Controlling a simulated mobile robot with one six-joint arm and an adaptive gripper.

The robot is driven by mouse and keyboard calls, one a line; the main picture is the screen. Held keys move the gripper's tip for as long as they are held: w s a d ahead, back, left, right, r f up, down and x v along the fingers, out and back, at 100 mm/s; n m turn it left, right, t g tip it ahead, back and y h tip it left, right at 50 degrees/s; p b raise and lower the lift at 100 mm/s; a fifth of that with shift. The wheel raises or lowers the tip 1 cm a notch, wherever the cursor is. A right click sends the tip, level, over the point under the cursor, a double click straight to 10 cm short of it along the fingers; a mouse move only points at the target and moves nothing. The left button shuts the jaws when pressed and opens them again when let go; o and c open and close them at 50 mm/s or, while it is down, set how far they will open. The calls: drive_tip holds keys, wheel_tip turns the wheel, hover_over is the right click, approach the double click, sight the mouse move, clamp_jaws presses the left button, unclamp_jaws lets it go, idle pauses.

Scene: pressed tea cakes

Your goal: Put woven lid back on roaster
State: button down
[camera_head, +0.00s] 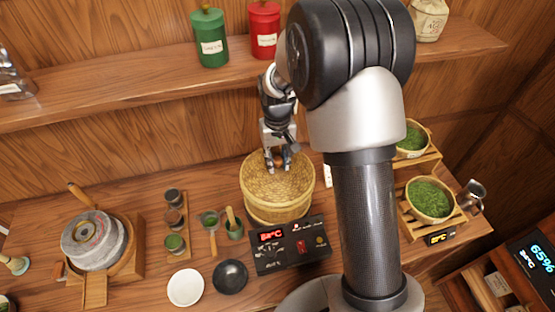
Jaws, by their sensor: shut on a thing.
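The roaster (277,215) is a round woven basket body standing on the wooden counter, behind a dark control panel with a red display. The woven lid (290,189) shows as a round woven disc at the top of the roaster. My gripper (277,165) points down over the lid and is shut on its small brown knob (283,159). The lid appears level and at the roaster's rim; I cannot tell whether it touches all round.
The control panel (290,245) stands in front of the roaster. A white dish (186,288) and black dish (230,275) lie front left. A stone mill (92,240) stands at left. Baskets of green leaves (430,199) stand at right. A shelf (130,88) runs behind.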

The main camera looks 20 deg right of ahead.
drive_tip(key=shift+f+b, duration=0.4)
drive_tip(key=shift+f, duration=0.2)
drive_tip(key=c, duration=1.3)
unclamp_jaws()
drive_tip(key=shift+r, duration=0.1)
